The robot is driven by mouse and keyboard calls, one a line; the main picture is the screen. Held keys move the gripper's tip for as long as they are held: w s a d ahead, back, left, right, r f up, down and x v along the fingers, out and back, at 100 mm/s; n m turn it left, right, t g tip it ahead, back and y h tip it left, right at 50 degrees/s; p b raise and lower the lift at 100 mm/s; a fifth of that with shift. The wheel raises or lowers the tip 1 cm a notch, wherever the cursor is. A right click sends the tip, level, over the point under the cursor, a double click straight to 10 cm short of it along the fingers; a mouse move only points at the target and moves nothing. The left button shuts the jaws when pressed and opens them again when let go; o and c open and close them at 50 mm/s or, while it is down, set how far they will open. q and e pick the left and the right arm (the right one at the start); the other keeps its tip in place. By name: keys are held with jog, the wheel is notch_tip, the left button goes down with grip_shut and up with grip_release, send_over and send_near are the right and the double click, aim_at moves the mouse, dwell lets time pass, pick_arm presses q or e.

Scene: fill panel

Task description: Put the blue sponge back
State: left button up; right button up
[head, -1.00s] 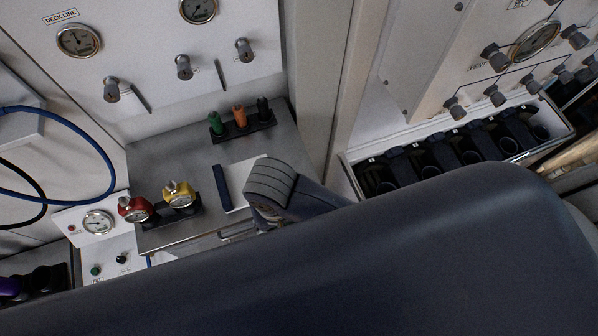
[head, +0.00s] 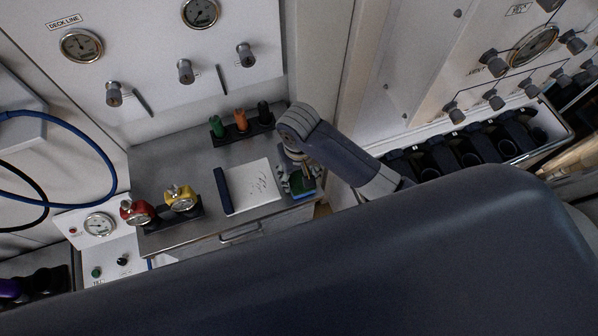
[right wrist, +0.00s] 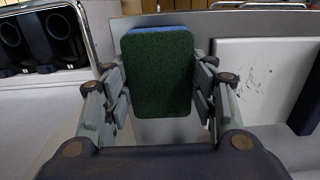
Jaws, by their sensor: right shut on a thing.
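The blue sponge (head: 307,185) is at the right end of the steel counter, beside the white notepad. Its dark green scouring face (right wrist: 158,75) fills the space between the fingers in the right wrist view, with a blue strip along its far edge. My right gripper (head: 298,181) is shut on the sponge, with a finger on each side. I cannot tell whether the sponge touches the counter or is held just above it. My left gripper is not in view.
The steel counter (head: 180,234) holds a notepad (head: 255,187), a rack of green, orange and black items (head: 240,121), and red (head: 136,213) and yellow (head: 180,200) valves. A bin of black holders (head: 470,150) is at right. A gauge panel (head: 160,60) stands behind.

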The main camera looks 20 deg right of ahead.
aim_at(299, 176)
jog(key=shift+f, duration=0.2)
jog(key=o, duration=1)
jog(key=shift+r, duration=0.35)
notch_tip(299, 176, up, 5)
jog(key=shift+r+b, duration=0.1)
jog(key=shift+b, duration=0.5)
jog(key=shift+r+p, duration=0.55)
jog(key=shift+r, duration=2.5)
